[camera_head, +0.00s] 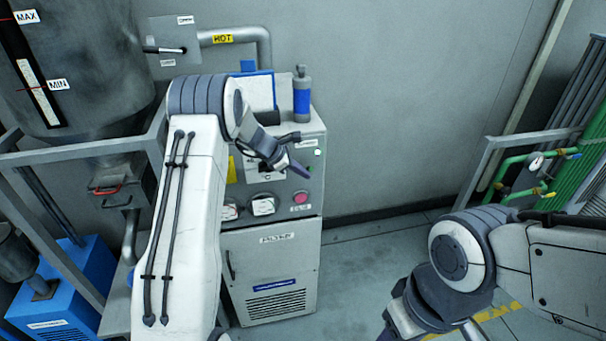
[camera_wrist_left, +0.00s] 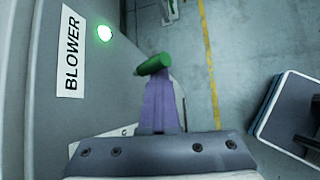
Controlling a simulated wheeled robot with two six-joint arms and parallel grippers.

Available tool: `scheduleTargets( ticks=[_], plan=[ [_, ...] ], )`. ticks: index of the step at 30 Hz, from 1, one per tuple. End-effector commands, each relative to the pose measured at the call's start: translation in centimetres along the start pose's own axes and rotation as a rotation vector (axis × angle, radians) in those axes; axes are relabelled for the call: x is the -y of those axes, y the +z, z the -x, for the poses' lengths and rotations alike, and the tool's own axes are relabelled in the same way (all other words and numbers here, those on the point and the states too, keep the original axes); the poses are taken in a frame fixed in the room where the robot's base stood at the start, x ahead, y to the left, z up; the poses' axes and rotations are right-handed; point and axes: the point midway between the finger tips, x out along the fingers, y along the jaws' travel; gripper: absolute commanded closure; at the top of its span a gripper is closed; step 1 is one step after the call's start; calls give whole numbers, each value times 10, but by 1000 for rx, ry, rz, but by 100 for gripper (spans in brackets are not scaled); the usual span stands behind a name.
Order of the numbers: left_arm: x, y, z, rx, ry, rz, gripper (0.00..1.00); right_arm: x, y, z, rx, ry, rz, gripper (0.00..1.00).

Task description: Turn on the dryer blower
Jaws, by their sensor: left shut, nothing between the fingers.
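The dryer's grey control cabinet (camera_head: 270,270) stands against the wall in the head view. Its BLOWER label (camera_wrist_left: 70,52) and a lit pale-green lamp (camera_wrist_left: 104,33) show in the left wrist view; the lamp (camera_head: 317,152) also shows on the panel in the head view. A green knob or button (camera_wrist_left: 153,65) lies at the tips of my left gripper (camera_wrist_left: 160,90). I cannot tell whether they touch. My left gripper (camera_head: 302,170) is shut and empty in front of the panel's upper right. My right gripper (camera_head: 440,322) is only partly visible at the bottom.
Lower on the panel are a pink-red button (camera_head: 301,197) and a white dial (camera_head: 264,205). A blue-banded bottle (camera_head: 302,95) stands on the cabinet top. A large metal tank (camera_head: 75,70) is at left, and green pipes (camera_head: 535,180) at right. Floor between is clear.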

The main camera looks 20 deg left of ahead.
Motion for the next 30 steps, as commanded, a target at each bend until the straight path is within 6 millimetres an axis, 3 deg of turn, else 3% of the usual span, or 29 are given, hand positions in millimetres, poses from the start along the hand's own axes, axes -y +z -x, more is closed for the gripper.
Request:
scheduleTargets(
  ticks=[1, 20, 23, 30],
  plan=[
    [-8, 7, 4, 8, 21, -5, 100, 0, 0, 0, 0, 0, 0, 50],
    [-10, 7, 8, 7, 25, -5, 100, 0, 0, 0, 0, 0, 0, 50],
    [-10, 6, 16, 7, 26, -6, 100, 0, 0, -5, 0, 0, 0, 50],
    [-6, 2, 60, 3, 18, -3, 100, -2, 1, -21, 0, 0, -3, 50]
  ],
)
